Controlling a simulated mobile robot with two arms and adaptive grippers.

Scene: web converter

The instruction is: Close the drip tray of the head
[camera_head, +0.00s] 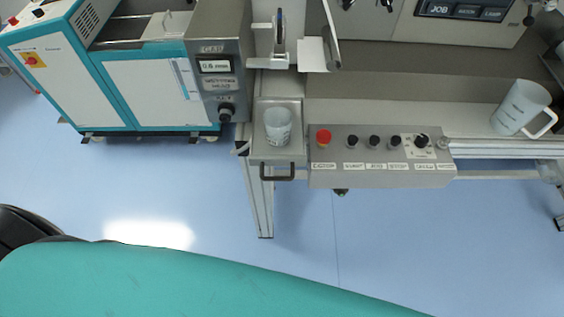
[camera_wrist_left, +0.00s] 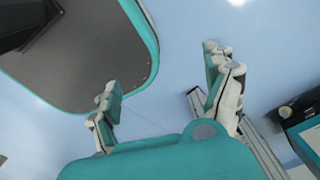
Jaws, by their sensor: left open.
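The drip tray (camera_head: 258,145) is a grey, shallow drawer with a dark handle (camera_head: 278,174) on its front edge. It sticks out beside the button panel, below the print head unit, in the head view. A translucent measuring cup (camera_head: 278,127) stands in it. My left gripper (camera_wrist_left: 163,70) is open and empty in the left wrist view, its two fingers well apart over the blue floor. The tray cannot be made out between the fingers, and my left gripper does not show in the head view. My right gripper is in neither view.
The button panel (camera_head: 380,178) with a red emergency button (camera_head: 323,137) lies right of the tray. A white jug (camera_head: 521,107) stands at the right. A control box (camera_head: 217,60) and teal-white cabinet (camera_head: 145,92) are at the left. The floor (camera_head: 200,205) in front is clear.

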